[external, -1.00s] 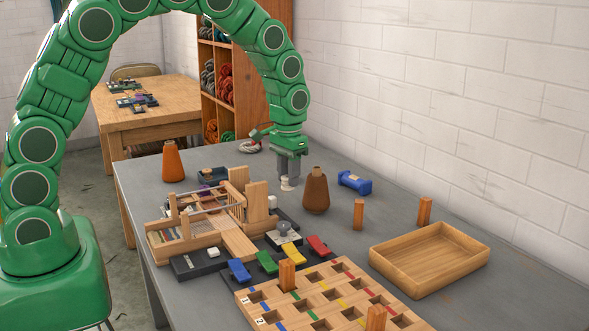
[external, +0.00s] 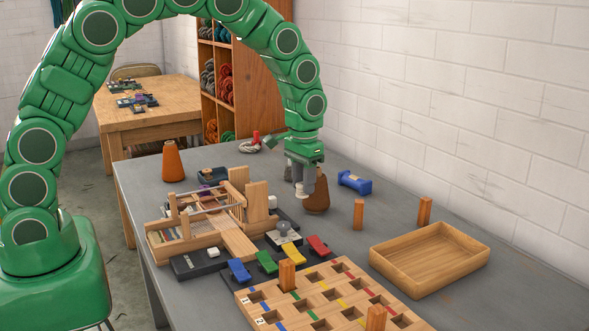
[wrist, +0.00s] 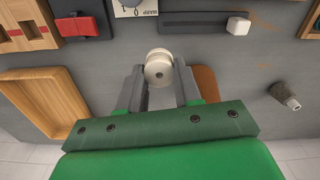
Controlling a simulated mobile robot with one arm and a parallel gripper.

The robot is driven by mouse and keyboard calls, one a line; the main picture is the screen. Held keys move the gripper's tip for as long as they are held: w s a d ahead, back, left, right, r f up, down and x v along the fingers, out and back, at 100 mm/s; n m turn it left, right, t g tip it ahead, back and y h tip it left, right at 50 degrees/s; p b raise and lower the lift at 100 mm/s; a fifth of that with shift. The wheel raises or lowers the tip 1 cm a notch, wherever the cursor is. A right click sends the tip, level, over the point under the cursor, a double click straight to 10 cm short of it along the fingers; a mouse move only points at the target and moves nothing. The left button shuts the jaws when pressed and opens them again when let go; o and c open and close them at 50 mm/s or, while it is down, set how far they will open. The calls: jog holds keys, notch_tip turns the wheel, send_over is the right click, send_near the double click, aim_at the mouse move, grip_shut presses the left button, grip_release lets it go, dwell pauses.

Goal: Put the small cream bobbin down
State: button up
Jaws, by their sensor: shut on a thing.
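The small cream bobbin (wrist: 158,68) shows between my fingertips in the wrist view, with its round end and centre hole facing the camera. My gripper (external: 299,184) is shut on it. In the external view the bobbin (external: 301,190) is small and partly covered by the fingers, low over the grey table. I cannot tell whether it touches the tabletop. A brown cone (external: 318,196) stands close beside the gripper, its upper part partly hidden by it. In the wrist view the brown cone (wrist: 207,84) shows just behind the right finger.
A blue spool-like object (external: 354,183) lies right of the cone. Two wooden posts, an empty wooden tray (external: 405,275) and a slotted board (external: 345,308) are nearer. A small loom (external: 200,222) stands left, with an orange cone (external: 173,162) behind it. Bare table lies between cone and posts.

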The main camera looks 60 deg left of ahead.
aim_at(308, 232)
jog(key=shift+n, duration=0.6)
jog(key=shift+w+d+f, duration=0.15)
jog(key=shift+d+f, duration=0.1)
jog(key=shift+f, duration=1.35)
jog(key=shift+w+d+f, duration=0.15)
jog(key=shift+d+f, duration=0.15)
jog(key=shift+f, duration=1.25)
jog(key=shift+w+d+f, duration=0.15)
jog(key=shift+d+f, duration=0.1)
jog(key=shift+f, duration=1.35)
jog(key=shift+f, duration=0.3)
jog(key=shift+s+f, duration=0.1)
jog(key=o, duration=1)
jog(key=shift+f, duration=0.3)
jog(key=shift+s+r, duration=0.1)
jog(key=shift+r, duration=0.1)
